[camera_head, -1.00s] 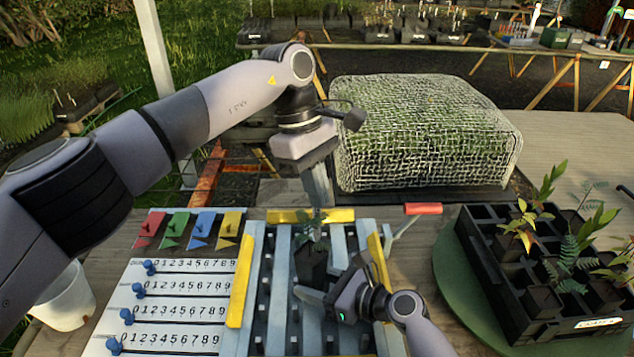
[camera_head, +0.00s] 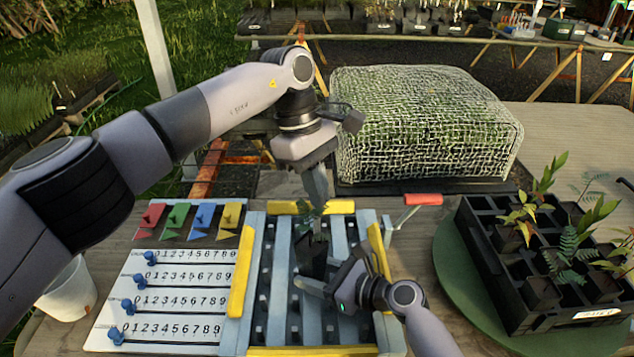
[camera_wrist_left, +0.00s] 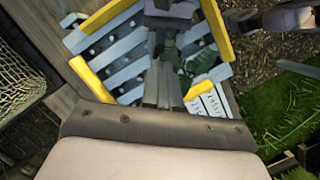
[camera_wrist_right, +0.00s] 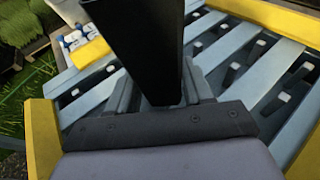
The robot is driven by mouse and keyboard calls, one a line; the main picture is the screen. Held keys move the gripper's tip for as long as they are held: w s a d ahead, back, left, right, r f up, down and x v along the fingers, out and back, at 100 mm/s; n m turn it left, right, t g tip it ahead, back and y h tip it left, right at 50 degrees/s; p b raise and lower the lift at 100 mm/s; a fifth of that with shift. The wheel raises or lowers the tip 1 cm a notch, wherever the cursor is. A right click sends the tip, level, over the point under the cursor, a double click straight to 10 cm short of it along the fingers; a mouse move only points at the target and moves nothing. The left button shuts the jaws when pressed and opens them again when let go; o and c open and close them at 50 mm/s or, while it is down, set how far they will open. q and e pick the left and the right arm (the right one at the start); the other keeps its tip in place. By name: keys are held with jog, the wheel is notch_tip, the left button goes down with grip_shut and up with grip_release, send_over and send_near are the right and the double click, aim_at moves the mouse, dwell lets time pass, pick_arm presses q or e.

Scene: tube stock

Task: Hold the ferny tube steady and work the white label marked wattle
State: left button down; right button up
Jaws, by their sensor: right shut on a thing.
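My right gripper (camera_head: 322,284) is shut on a black tube (camera_head: 313,256) above the slatted rack. The tube stands roughly upright, and it also shows large between the fingers in the right wrist view (camera_wrist_right: 140,40). Green ferny leaves (camera_head: 308,216) rise from its top. My left gripper (camera_head: 317,200) points down just above the tube, with its tips beside the leaves. Its fingers look close together in the left wrist view (camera_wrist_left: 163,82), but I cannot tell if they are open or shut. I cannot make out a white label marked wattle.
The blue-grey rack (camera_head: 285,240) has yellow edge bars. A white number board (camera_head: 180,266) with blue knobs lies left of it. A black tray (camera_head: 490,262) of seedlings stands on a green disc at right.

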pick_arm(q)
jog(key=shift+f, duration=2.1)
jog(key=shift+f, duration=0.25)
jog(key=c, duration=1.3)
grip_release()
jog(key=shift+r, duration=0.1)
jog(key=v, duration=1.1)
jog(key=shift+a+r, duration=0.1)
jog(key=shift+r, duration=0.3)
